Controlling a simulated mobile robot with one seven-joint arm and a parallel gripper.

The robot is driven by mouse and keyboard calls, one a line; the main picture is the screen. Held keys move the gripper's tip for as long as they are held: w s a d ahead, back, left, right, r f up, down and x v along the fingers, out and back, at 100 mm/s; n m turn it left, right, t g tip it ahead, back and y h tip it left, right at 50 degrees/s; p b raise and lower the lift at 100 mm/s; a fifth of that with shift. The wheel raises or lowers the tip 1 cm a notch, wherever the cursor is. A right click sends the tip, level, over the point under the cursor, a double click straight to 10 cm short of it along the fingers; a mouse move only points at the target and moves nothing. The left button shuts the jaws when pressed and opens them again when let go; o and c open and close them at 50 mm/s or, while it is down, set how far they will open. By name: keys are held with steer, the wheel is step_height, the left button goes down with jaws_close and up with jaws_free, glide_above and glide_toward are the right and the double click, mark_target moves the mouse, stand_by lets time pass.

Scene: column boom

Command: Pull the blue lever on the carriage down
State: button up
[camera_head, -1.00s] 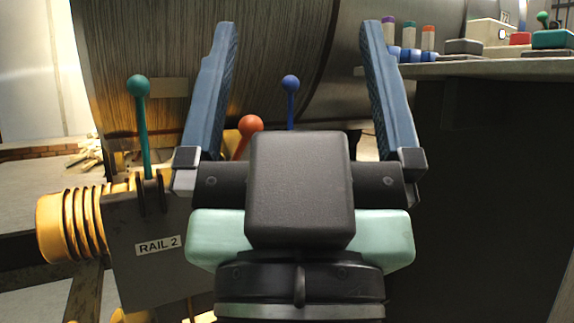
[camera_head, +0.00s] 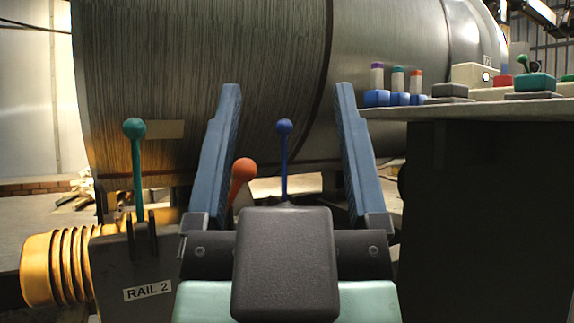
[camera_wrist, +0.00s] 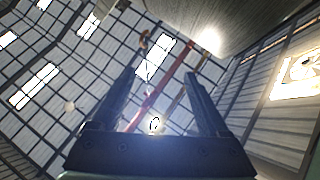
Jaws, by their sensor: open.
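The blue lever (camera_head: 284,152) stands upright with a round blue knob on top, on the carriage (camera_head: 140,268) marked RAIL 2. In the head view it appears between the two fingers of my gripper (camera_head: 287,90). My gripper is open, with its blue fingers pointing up and nothing held between them. The lever's foot is hidden behind the dark block of my gripper. In the wrist view my gripper (camera_wrist: 160,72) is open towards the roof, and the blue lever does not show there.
A red lever (camera_head: 243,172) leans beside the blue one, partly behind the left finger. A green lever (camera_head: 136,165) stands upright further left. A large metal drum (camera_head: 200,60) fills the back. A table (camera_head: 480,110) with several small objects stands at right.

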step_height(320, 180, up, 10)
steer(key=p, duration=0.9)
steer(key=shift+f, duration=0.1)
jaws_close()
step_height(320, 180, up, 22)
steer(key=p, duration=2.2)
steer(key=shift+p, duration=0.3)
steer(key=shift+w, duration=0.1)
